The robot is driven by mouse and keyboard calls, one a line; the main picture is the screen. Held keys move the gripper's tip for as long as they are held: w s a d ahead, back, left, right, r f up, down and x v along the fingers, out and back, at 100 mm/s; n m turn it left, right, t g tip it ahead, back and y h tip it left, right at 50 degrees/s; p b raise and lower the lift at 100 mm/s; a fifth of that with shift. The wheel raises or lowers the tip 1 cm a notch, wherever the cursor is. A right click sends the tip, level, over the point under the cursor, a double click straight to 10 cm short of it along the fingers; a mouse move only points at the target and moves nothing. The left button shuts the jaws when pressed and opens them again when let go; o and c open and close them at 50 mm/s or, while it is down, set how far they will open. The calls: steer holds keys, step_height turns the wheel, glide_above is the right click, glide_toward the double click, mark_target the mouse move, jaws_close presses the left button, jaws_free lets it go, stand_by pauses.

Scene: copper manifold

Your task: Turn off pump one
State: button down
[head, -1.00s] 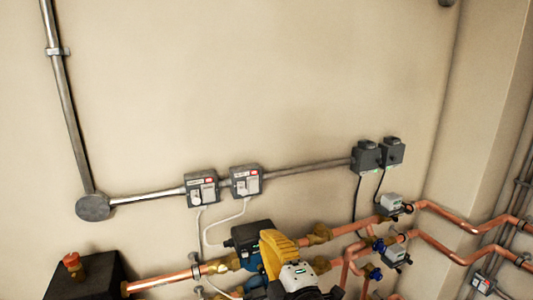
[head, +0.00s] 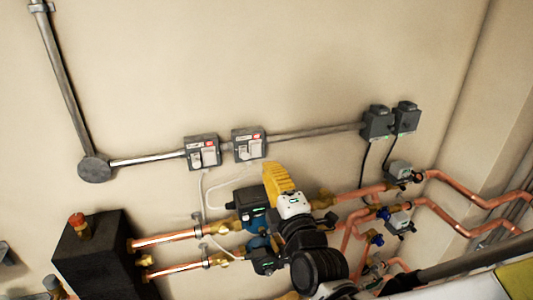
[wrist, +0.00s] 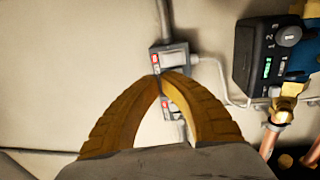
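Two grey switch boxes with white rockers and red labels sit on the wall, a left one (head: 203,152) and a right one (head: 249,145). I cannot read which serves pump one. My gripper (head: 274,167) has yellow fingers and is just below and right of the right box in the head view. In the wrist view my gripper (wrist: 163,75) has its fingertips together, with nothing seen between them. One switch box (wrist: 174,58) shows just beyond the tips; the other is partly hidden behind the fingers. A blue pump with a black control head (wrist: 262,52) is at the upper right.
Copper pipes (head: 170,238) run below the boxes, with a second pump (head: 262,256) lower down. A black box with a red knob (head: 90,250) stands at the left. Two dark grey boxes (head: 377,123) are on the wall at right. The wall above is clear.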

mark_target(255, 140)
steer(key=x, duration=0.9)
steer(key=shift+w, duration=0.35)
steer(key=shift+w+a+r, duration=0.15)
steer(key=shift+w, duration=0.25)
steer(key=shift+s, duration=0.1)
